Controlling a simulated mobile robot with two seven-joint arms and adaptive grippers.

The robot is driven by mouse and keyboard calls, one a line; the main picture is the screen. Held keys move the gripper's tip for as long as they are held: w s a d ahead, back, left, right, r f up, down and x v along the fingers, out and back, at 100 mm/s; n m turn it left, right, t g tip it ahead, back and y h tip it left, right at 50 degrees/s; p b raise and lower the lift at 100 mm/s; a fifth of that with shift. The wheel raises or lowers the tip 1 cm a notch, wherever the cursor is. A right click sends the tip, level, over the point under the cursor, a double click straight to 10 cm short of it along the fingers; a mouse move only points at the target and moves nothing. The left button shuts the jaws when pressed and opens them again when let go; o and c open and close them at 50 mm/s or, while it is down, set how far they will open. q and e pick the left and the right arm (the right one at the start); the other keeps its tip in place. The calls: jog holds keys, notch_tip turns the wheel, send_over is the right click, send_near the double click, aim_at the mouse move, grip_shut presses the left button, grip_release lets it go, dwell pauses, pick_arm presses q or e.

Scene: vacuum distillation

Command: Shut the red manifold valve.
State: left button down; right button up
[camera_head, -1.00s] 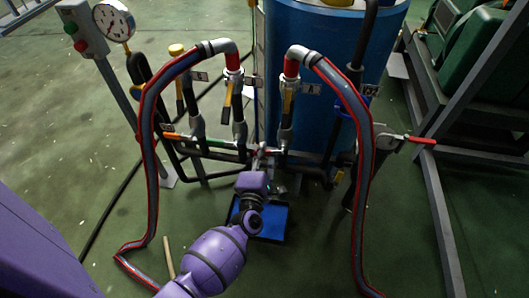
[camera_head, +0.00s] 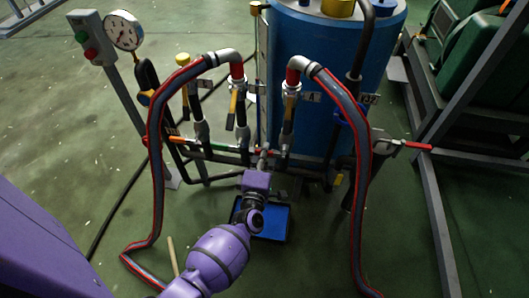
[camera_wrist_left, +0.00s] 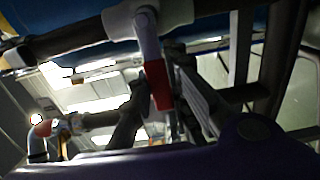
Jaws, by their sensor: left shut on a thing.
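The red manifold valve (camera_head: 268,152) sits low on the dark manifold pipe, in front of the blue tank. Only a small part of its red handle shows in the head view. My left gripper (camera_head: 261,168) reaches it from the front. In the left wrist view, the red handle (camera_wrist_left: 157,84) hangs from a pale metal stem below a pipe. The left gripper's dark fingers (camera_wrist_left: 160,88) stand on either side of the handle and are shut on it. The exact contact is dark and partly hidden. My right gripper is not in view.
Two red-striped hoses (camera_head: 157,150) and (camera_head: 366,160) arch down on either side of my arm. A blue tray (camera_head: 270,222) lies on the floor below the manifold. Another red-handled valve (camera_head: 415,146) is at the right. A gauge (camera_head: 124,30) stands at upper left.

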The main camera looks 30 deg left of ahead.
pick_arm(q)
jog(key=shift+w+r, duration=0.1)
jog(key=c, duration=1.6)
grip_release()
jog(key=shift+c, duration=0.2)
jog(key=shift+s+d, duration=0.1)
jog(key=shift+s, duration=0.25)
jog(key=v, duration=1.1)
jog(key=shift+s, duration=0.15)
jog(key=shift+d, duration=0.1)
